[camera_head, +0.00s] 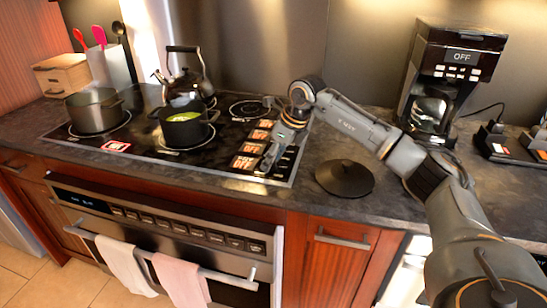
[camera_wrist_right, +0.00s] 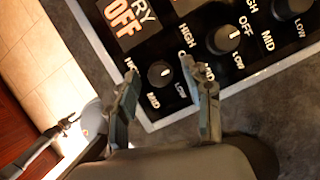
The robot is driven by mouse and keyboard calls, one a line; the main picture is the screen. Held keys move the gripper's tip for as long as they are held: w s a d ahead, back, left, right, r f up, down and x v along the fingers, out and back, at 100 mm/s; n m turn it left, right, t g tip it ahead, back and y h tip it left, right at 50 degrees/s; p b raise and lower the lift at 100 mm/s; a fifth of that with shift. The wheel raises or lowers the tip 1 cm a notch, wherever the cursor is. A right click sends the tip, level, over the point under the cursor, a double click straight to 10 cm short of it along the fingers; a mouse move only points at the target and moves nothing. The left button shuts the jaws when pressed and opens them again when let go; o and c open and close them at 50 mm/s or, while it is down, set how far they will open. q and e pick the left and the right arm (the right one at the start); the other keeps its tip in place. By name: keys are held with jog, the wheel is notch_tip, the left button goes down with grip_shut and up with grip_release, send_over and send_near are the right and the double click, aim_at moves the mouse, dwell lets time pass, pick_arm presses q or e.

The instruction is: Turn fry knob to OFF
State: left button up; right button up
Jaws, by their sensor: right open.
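The fry knob (camera_wrist_right: 160,74) is a small black dial with a pale mark, at the stove panel's corner below an orange "...RY OFF" label (camera_wrist_right: 122,18). HIGH, MID and LOW are printed around it; its exact setting is hard to read. My right gripper (camera_wrist_right: 159,68) is open, with one finger on each side of this knob in the wrist view; I cannot tell if either finger touches it. In the head view the right gripper (camera_head: 266,166) is over the front right of the cooktop and hides the knob.
Another black knob (camera_wrist_right: 222,39) sits close beside the right finger. A green-filled pot (camera_head: 184,125), a kettle (camera_head: 186,82) and a grey pot (camera_head: 95,112) stand on the cooktop. A black lid (camera_head: 344,178) and a coffee maker (camera_head: 450,75) are to the right.

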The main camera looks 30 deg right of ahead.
jog(key=v, duration=1.2)
jog(key=shift+w, duration=0.1)
